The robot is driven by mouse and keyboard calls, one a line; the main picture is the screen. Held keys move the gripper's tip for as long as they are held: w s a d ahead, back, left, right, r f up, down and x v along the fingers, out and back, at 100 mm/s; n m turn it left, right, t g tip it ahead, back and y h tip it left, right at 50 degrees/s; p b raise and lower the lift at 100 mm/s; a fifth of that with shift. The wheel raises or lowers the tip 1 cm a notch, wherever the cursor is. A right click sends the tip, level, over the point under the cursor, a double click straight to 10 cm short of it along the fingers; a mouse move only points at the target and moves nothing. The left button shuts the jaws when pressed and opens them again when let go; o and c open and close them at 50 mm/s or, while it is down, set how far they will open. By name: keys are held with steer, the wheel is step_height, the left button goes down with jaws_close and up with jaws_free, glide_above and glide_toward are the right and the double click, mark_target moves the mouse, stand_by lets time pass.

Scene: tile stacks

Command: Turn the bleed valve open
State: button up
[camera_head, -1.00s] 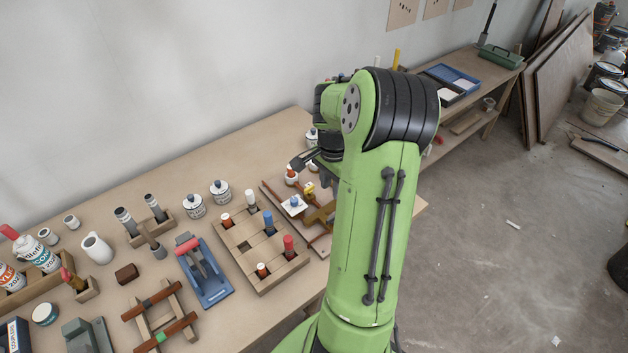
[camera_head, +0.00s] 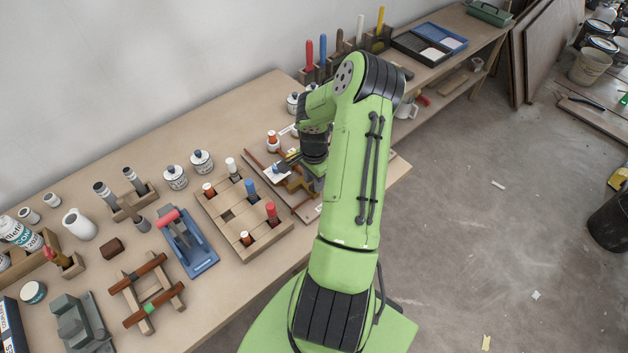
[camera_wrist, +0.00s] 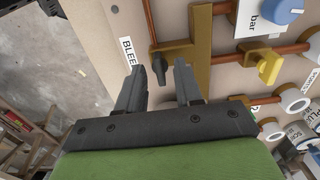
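The bleed valve's dark handle (camera_wrist: 159,68) sticks out from a brass fitting (camera_wrist: 200,45) on a beige board, beside a white label reading "BLEE" (camera_wrist: 128,52), partly cut off. My gripper (camera_wrist: 159,70) is open in the wrist view, its two dark fingers on either side of the handle, with a gap showing at each side. I cannot tell how deep the fingertips reach. In the head view, my green arm hides much of the pipe board (camera_head: 308,212), and the bleed valve itself cannot be made out there.
A yellow valve handle (camera_wrist: 269,66) and a blue knob (camera_wrist: 283,10) sit on copper pipes to the right of the gripper. A wooden rack of coloured pegs (camera_head: 236,253) stands left of the board. White bottles and pipe ends crowd the lower right of the wrist view.

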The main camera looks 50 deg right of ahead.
steer(key=shift+f, duration=0.2)
jaws_close()
steer(key=shift+n, duration=0.4)
steer(key=n+b, duration=0.1)
steer(key=n, duration=0.2)
steer(key=shift+n+b, duration=0.3)
steer(key=shift+n, duration=0.1)
steer(key=n+b, duration=0.1)
steer(key=n, duration=0.3)
steer(key=shift+w+b, duration=0.1)
steer(key=shift+b, duration=0.2)
steer(key=n+b, duration=0.1)
steer(key=n, duration=0.4)
steer(key=shift+r+n+b, duration=0.1)
steer(key=shift+n+b, duration=0.7)
steer(key=shift+n, duration=1.4)
